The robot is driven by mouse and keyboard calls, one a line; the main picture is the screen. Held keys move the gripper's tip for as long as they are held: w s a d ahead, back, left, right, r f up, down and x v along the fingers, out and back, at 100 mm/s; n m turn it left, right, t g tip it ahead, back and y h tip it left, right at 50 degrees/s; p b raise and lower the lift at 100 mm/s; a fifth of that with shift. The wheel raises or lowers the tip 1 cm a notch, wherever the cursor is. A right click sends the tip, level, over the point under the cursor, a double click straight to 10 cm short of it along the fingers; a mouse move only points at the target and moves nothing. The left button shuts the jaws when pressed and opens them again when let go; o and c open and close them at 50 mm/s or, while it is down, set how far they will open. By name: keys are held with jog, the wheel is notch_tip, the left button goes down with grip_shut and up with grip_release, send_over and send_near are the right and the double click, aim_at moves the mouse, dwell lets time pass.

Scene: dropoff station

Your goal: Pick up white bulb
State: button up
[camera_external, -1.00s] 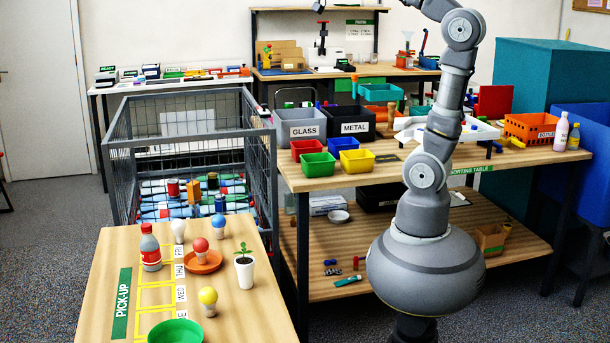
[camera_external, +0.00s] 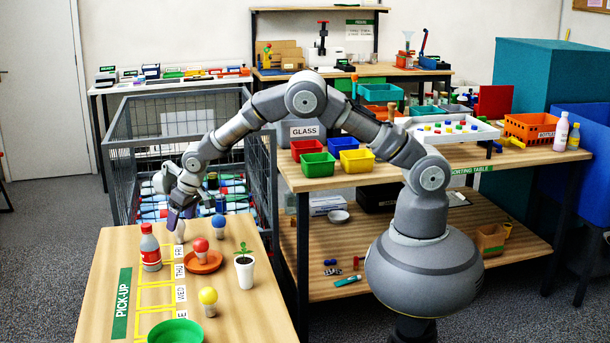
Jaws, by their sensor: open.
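The white bulb (camera_external: 180,236) stands near the far edge of the pick-up table (camera_external: 240,305), between the bottle and the blue bulb. Its upper part is partly hidden by my gripper (camera_external: 174,221). My gripper points down right at the bulb, with its dark fingers over or beside the bulb's top. It is open. I cannot tell from this view whether the fingers are around the bulb or in front of it.
A red-capped bottle (camera_external: 150,250) stands close on the left. A blue bulb (camera_external: 219,226) is on the right, and a red bulb (camera_external: 201,249) is on an orange dish (camera_external: 204,265). A potted plant (camera_external: 245,270), yellow bulb (camera_external: 208,299) and green bowl (camera_external: 175,334) are nearer. A wire cage (camera_external: 262,165) stands behind.

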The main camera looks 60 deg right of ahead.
aim_at(179, 231)
jog(key=b+x, duration=0.1)
jog(key=x, duration=0.3)
jog(key=shift+w+d+f, duration=0.15)
jog(key=shift+w, duration=0.1)
jog(key=c, duration=0.9)
jog(key=shift+r, duration=0.2)
